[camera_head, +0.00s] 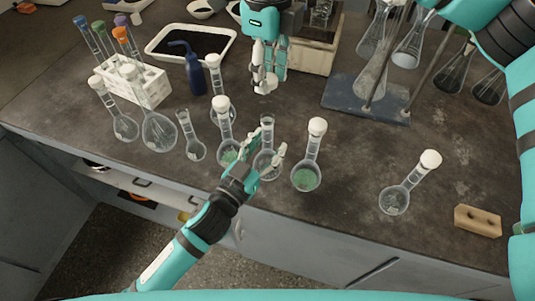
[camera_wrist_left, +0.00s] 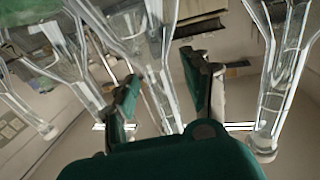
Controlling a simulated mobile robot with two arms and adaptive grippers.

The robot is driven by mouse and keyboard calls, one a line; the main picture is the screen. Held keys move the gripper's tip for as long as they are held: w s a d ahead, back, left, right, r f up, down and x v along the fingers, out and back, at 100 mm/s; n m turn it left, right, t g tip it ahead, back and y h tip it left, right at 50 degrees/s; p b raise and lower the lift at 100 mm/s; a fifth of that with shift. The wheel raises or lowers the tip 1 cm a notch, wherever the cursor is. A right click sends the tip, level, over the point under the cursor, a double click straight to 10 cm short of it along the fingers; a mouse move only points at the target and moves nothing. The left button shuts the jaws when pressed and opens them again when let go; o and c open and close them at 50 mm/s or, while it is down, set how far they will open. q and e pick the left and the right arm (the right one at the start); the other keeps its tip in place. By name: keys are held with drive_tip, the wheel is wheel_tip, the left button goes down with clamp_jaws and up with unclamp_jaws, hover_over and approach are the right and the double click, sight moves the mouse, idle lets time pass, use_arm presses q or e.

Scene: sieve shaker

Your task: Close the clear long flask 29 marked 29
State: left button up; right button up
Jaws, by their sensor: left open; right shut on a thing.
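A clear long-necked flask (camera_head: 266,162) with an open, unstoppered neck stands near the table's front edge. My left gripper (camera_head: 266,152) is open at this flask, with its fingers beside the neck. In the left wrist view a clear glass neck (camera_wrist_left: 158,60) shows between the open fingers of my left gripper (camera_wrist_left: 165,90). My right gripper (camera_head: 266,78) is shut on a small white stopper (camera_head: 263,88), above and behind the open flask. No number can be read on any flask.
Stoppered flasks stand close on both sides, one with green contents (camera_head: 306,178) at right. Another open flask (camera_head: 190,140) is at left. A tilted stoppered flask (camera_head: 397,198), a wooden block (camera_head: 478,221) and a blue bottle (camera_head: 194,74) are nearby.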

use_arm(q)
clamp_jaws()
idle(0.8)
